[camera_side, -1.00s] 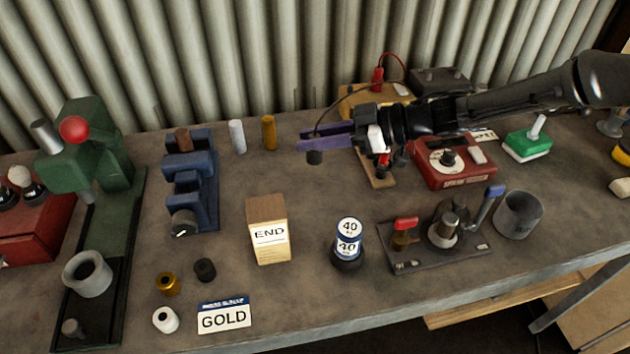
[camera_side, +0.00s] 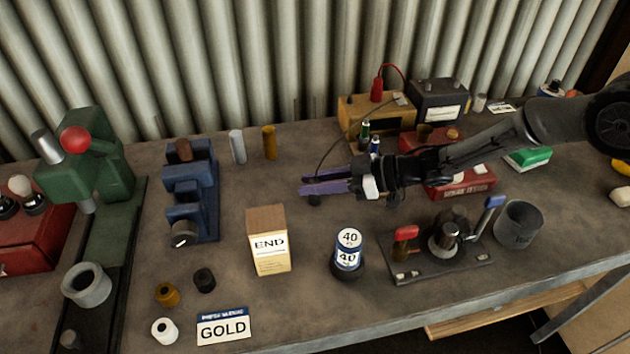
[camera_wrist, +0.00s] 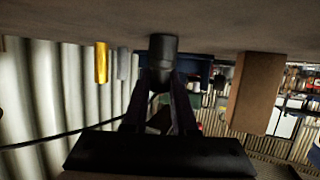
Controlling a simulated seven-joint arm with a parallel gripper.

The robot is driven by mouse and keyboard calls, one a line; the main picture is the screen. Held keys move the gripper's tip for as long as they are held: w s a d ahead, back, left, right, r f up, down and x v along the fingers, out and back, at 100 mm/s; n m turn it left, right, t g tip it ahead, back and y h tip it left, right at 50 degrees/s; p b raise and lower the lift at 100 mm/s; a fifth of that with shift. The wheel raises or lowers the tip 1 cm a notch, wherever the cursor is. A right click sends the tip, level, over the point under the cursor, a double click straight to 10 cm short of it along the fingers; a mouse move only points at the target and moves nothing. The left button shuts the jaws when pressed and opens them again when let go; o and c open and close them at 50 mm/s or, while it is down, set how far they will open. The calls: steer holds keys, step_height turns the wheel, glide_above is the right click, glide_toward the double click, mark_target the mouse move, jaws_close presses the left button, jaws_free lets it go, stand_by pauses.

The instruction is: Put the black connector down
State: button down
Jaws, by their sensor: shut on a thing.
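The black connector (camera_side: 315,200) is a short dark cylinder held upright between the tips of my gripper's purple fingers. My gripper (camera_side: 322,187) is low over the middle of the bench, shut on it. In the wrist view the connector (camera_wrist: 162,56) sits between the fingertips (camera_wrist: 165,80), with its end at or very near the bench top (camera_wrist: 215,25); I cannot tell if it touches. A thin dark cable (camera_side: 336,143) arches from the gripper area back to the yellow-brown box (camera_side: 360,112).
The END carton (camera_side: 269,241) stands front-left of the gripper, with the 40-marked can (camera_side: 348,250) in front. Grey (camera_side: 237,147) and gold (camera_side: 269,142) cylinders stand behind left. A blue tool (camera_side: 190,190) is farther left. A lever fixture (camera_side: 440,245) is at front right. Bench around the connector is clear.

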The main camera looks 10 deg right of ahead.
steer(key=c, duration=0.7)
jaws_free()
steer(key=shift+f, duration=0.1)
steer(key=shift+r, duration=0.2)
steer(key=v, duration=1.2)
